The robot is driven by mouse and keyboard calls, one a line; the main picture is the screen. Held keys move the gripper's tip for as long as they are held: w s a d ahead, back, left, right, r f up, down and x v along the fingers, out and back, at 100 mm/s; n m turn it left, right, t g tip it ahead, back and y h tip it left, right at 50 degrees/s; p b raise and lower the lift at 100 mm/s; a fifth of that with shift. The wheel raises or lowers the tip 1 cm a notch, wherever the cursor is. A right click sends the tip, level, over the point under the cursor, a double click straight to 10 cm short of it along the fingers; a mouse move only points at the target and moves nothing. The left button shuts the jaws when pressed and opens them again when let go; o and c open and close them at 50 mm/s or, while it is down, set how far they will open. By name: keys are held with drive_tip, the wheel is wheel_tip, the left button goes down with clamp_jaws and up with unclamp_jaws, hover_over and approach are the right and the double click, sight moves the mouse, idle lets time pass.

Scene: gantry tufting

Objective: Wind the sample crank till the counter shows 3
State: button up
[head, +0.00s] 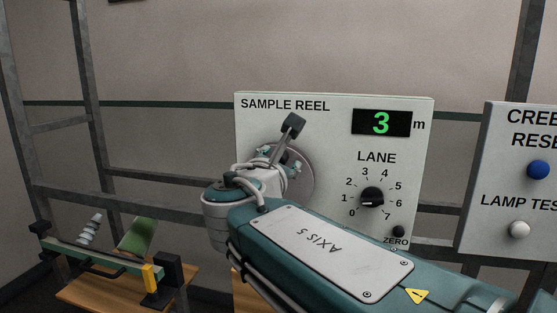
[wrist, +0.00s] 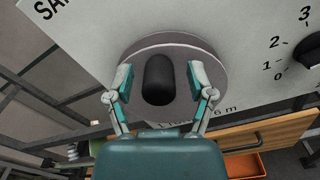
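The sample reel panel (head: 335,103) stands upright ahead of me. Its counter (head: 381,122) shows a green 3 followed by "m". The crank is a grey disc (head: 305,178) with a black handle (wrist: 159,80), seen nearly end-on in the wrist view. My gripper (wrist: 160,72) is open, with one finger on each side of the handle and a visible gap on both sides. It also shows in front of the disc in the head view (head: 282,150).
Right of the crank are the lane selector (head: 372,197), its mark pointing left, and the zero button (head: 399,231). A second panel (head: 505,190) has blue and white buttons. An orange tray (wrist: 245,165) sits below.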

drive_tip(key=v, duration=1.2)
drive_tip(key=s+d+f+m+g, duration=0.3)
drive_tip(key=d+f+m+g, duration=0.5)
drive_tip(key=d+f+m, duration=0.55)
drive_tip(key=s+d+f+m+g+y, duration=0.2)
drive_tip(key=s+f+m, duration=0.2)
drive_tip(key=f+m, duration=0.2)
drive_tip(key=s+d+f+m+g+y, duration=0.1)
drive_tip(key=s+d+f+m+y, duration=0.1)
drive_tip(key=s+f+m, duration=0.3)
wheel_tip(320, 180, down, 3)
drive_tip(key=m, duration=0.4)
drive_tip(key=shift+d+r+g+y, duration=0.2)
drive_tip(key=shift+g+y, duration=0.1)
drive_tip(key=shift+g, duration=0.1)
drive_tip(key=shift+c, duration=0.4)
